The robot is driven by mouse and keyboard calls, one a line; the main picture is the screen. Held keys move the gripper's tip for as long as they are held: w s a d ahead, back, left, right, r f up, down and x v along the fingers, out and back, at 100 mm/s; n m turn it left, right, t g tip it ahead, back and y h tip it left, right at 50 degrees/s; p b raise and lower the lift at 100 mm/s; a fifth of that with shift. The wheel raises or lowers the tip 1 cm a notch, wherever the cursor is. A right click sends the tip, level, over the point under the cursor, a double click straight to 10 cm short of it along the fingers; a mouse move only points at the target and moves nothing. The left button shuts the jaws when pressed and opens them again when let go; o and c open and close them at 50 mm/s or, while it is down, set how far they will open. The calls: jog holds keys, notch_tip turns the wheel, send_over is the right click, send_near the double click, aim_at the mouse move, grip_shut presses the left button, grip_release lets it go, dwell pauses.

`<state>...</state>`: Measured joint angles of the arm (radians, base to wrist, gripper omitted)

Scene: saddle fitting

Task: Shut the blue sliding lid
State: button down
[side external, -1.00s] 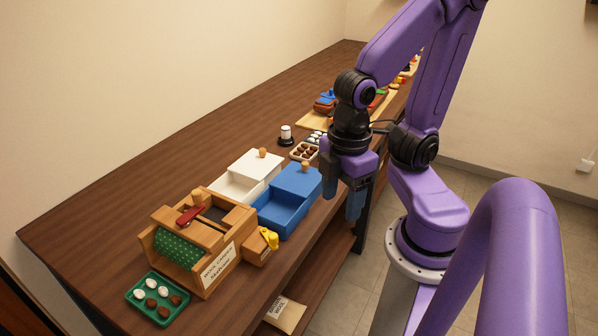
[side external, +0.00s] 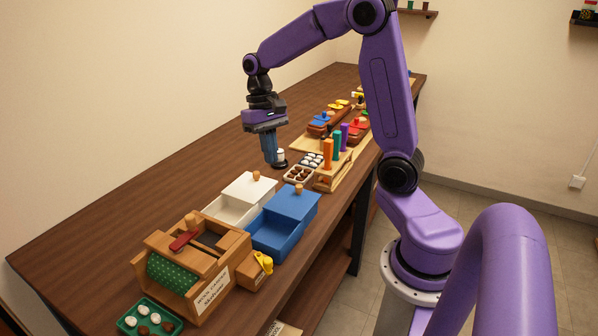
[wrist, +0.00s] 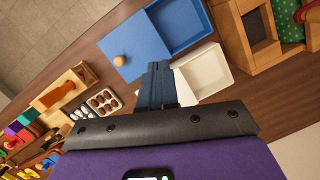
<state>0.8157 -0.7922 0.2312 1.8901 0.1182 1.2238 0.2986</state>
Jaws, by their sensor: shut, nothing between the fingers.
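The blue sliding lid (side external: 293,203) with a round wooden knob (side external: 299,189) sits on the blue box (side external: 272,240). The lid covers the far part and the near part of the box is open and looks empty. In the wrist view the lid (wrist: 136,47) and its knob (wrist: 119,61) lie above and left of my fingertips. My gripper (side external: 271,160) is shut and empty, pointing down above the table beyond the boxes. In the wrist view my gripper (wrist: 156,72) appears over the white box's lid area and hides part of it.
A white box (side external: 231,210) with a partly open white lid stands left of the blue one. A wooden machine (side external: 195,265) stands in front. The table's left side is clear.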

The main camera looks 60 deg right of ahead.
jog(key=w+d+f+m+y, duration=0.2)
jog(key=d+m, duration=0.6)
jog(key=d, duration=1)
jog(key=s+a+f, duration=0.3)
jog(key=a+f, duration=0.4)
jog(key=f, duration=0.2)
jog(key=shift+s+f, duration=0.2)
jog(key=shift+s, duration=0.2)
send_over(279, 209)
